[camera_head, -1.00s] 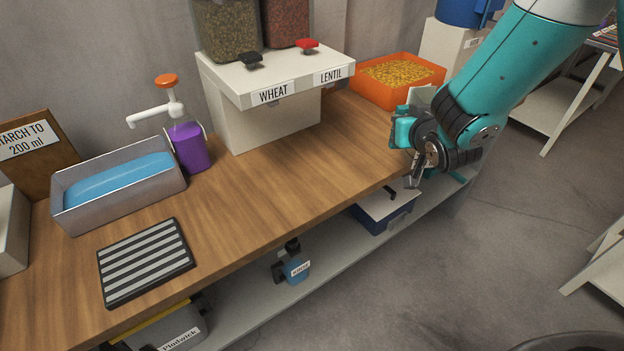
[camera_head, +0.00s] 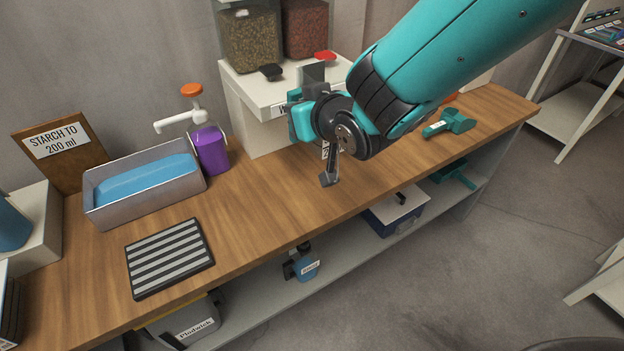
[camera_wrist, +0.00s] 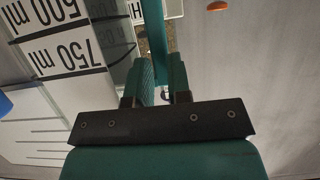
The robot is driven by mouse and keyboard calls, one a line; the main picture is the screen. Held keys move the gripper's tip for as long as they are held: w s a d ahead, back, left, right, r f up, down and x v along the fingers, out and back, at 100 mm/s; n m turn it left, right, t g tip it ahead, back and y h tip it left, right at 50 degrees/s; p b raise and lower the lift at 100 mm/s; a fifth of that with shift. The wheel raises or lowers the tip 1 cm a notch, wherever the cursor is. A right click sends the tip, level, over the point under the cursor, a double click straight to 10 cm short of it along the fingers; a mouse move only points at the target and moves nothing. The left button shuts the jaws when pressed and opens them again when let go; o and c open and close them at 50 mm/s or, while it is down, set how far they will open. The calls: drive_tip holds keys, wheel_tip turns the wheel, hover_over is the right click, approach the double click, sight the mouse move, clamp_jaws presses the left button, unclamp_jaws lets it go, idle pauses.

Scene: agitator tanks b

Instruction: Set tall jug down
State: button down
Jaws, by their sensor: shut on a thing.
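My gripper (camera_head: 302,118) is in front of the white dispenser stand in the head view, above the wooden bench. In the wrist view, my gripper (camera_wrist: 158,78) has its two green fingers shut on an upright teal strip, which looks like the handle of the tall jug (camera_wrist: 156,35). Panels with large 500 ml and 750 ml markings and dark lines fill the left of that view. I cannot tell whether they belong to the jug. In the head view the jug's body is hidden or not distinguishable behind my arm.
A striped black-and-grey mat (camera_head: 170,258) lies on the bench (camera_head: 270,225), with clear wood to its right. Behind it are a grey tray (camera_head: 150,203) of blue liquid and a purple pump bottle (camera_head: 211,150). The dispenser stand (camera_head: 245,112) is behind my arm. A teal tool (camera_head: 449,123) lies right.

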wheel_tip(320, 180, down, 16)
drive_tip(key=p, duration=0.1)
drive_tip(key=shift+f+p, duration=0.15)
drive_tip(key=shift+p, duration=0.25)
drive_tip(key=shift+f, duration=0.15)
drive_tip(key=c, duration=1.1)
unclamp_jaws()
drive_tip(key=shift+o, duration=0.2)
